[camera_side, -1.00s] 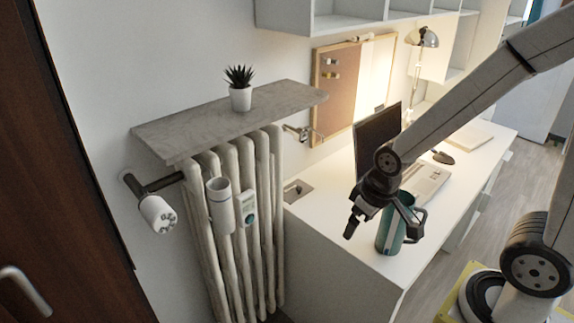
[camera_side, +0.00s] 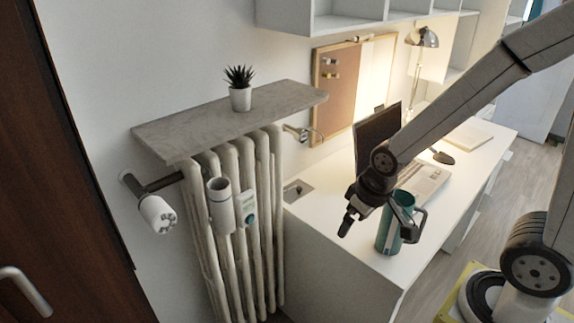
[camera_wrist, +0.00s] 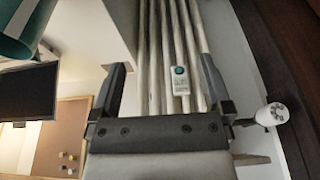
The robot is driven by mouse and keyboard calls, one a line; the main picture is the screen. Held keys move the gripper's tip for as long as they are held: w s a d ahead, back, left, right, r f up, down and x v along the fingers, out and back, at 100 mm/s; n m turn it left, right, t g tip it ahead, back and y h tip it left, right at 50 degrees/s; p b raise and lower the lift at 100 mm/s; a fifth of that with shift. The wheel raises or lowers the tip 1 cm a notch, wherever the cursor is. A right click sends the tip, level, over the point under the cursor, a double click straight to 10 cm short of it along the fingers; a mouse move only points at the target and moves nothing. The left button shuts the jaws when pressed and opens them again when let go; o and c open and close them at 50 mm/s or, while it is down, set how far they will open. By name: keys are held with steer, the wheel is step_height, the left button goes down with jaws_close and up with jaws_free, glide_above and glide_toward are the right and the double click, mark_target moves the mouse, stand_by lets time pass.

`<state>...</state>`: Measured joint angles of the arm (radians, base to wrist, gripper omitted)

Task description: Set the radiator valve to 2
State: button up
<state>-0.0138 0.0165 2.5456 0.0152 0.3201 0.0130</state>
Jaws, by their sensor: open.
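The radiator valve (camera_side: 158,214) is a white knob on a dark pipe at the radiator's upper left in the side view. It also shows at the right of the wrist view (camera_wrist: 272,115), beyond my gripper's right finger. Its number setting is too small to read. The white ribbed radiator (camera_side: 233,165) stands against the wall. My gripper (camera_side: 352,222) is open and empty above the desk's near end, well to the right of the valve. In the wrist view its two fingers (camera_wrist: 160,88) stand apart with the radiator beyond them.
A grey shelf (camera_side: 190,128) with a potted plant (camera_side: 240,90) sits above the radiator. A white holder (camera_side: 220,205) and a small device (camera_side: 246,208) hang on its front.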

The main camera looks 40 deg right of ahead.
steer(key=w+a+m+t+y, duration=0.15)
steer(key=w+a+t, duration=0.25)
steer(key=w+a, duration=0.5)
steer(key=m+t, duration=0.6)
steer(key=t, duration=0.1)
glide_toward(166, 223)
steer(key=w+d+f, duration=0.2)
steer(key=w+d, duration=0.2)
steer(key=d, duration=0.2)
steer(key=a+m+t, duration=0.1)
steer(key=a, duration=0.1)
steer(key=a+t, duration=0.1)
steer(key=a, duration=0.1)
steer(key=a+f+m+t+h, duration=0.1)
steer(key=a, duration=0.1)
steer(key=shift+m, duration=0.35)
steer(key=shift+s+a+m+t+h, duration=0.25)
steer(key=shift+a+m+t+h, duration=0.1)
steer(key=shift+a+m+t, duration=0.2)
steer(key=shift+w, duration=0.15)
steer(key=shift+w+f, duration=0.1)
steer(key=shift+w, duration=3.7)
steer(key=c, duration=1)
